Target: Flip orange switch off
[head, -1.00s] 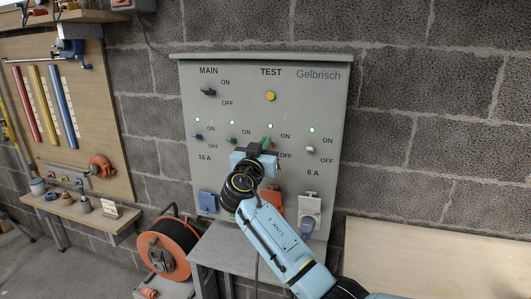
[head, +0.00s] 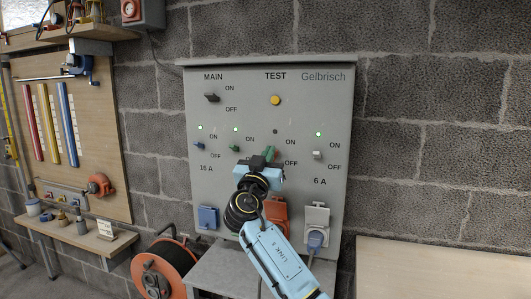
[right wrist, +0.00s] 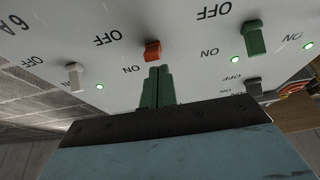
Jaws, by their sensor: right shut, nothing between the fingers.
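The orange switch (right wrist: 152,50) shows in the right wrist view, which looks at the panel upside down. Its lever sits between its ON and OFF labels. In the head view the gripper hides it, and the lamp (head: 275,131) above it is dark. My right gripper (head: 268,152) is shut and empty at the panel. Its green fingers also show in the right wrist view (right wrist: 158,84), with the tips on the ON side of the orange switch, very close; I cannot tell if they touch. My left gripper is not in view.
On the grey panel (head: 330,100), a green switch (head: 234,148) and a grey switch (head: 317,154) flank the gripper, their lamps lit. A blue switch (head: 199,146) is farther left. Sockets (head: 208,216) line the bottom. A cable reel (head: 160,270) stands below left.

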